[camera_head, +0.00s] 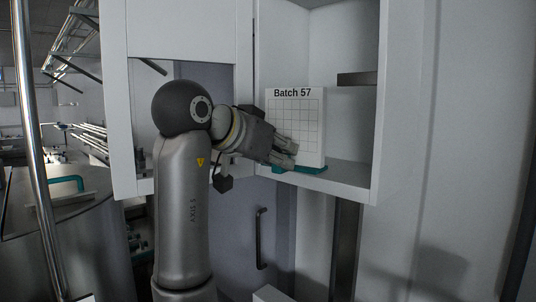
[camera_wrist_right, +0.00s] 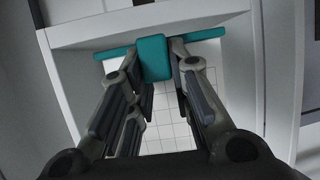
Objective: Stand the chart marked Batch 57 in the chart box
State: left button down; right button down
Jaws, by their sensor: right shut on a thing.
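The Batch 57 chart (camera_head: 308,115) is a white upright panel with a printed grid and a teal base (camera_head: 311,169). It stands at the front of an open compartment in the white cabinet. My right gripper (camera_head: 287,152) is at its lower left in the head view. In the right wrist view, the right gripper (camera_wrist_right: 153,58) is shut on the chart's teal block (camera_wrist_right: 153,65), with the gridded face (camera_wrist_right: 172,128) between and behind the fingers. I cannot tell whether the base rests on the shelf. I cannot make out a separate chart box. My left gripper is not in view.
The white cabinet (camera_head: 335,182) has side walls around the compartment, with free room right of the chart. A dark bar (camera_head: 357,79) is inside at the right. A grey door with a handle (camera_head: 262,238) is below. A metal vat (camera_head: 75,235) stands at the left.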

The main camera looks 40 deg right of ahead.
jog(key=shift+w+d+f, duration=0.15)
jog(key=shift+d, duration=1.55)
jog(key=shift+w+d+f, duration=0.1)
jog(key=shift+d+f, duration=0.05)
jog(key=shift+d, duration=1.5)
jog(key=shift+w+d+f, duration=0.15)
jog(key=shift+d, duration=1.55)
jog(key=shift+f+b, duration=0.55)
jog(key=shift+f, duration=0.2)
jog(key=c, duration=1.3)
grip_release()
jog(key=shift+o, duration=0.2)
jog(key=shift+a, duration=0.15)
jog(key=v, duration=1.2)
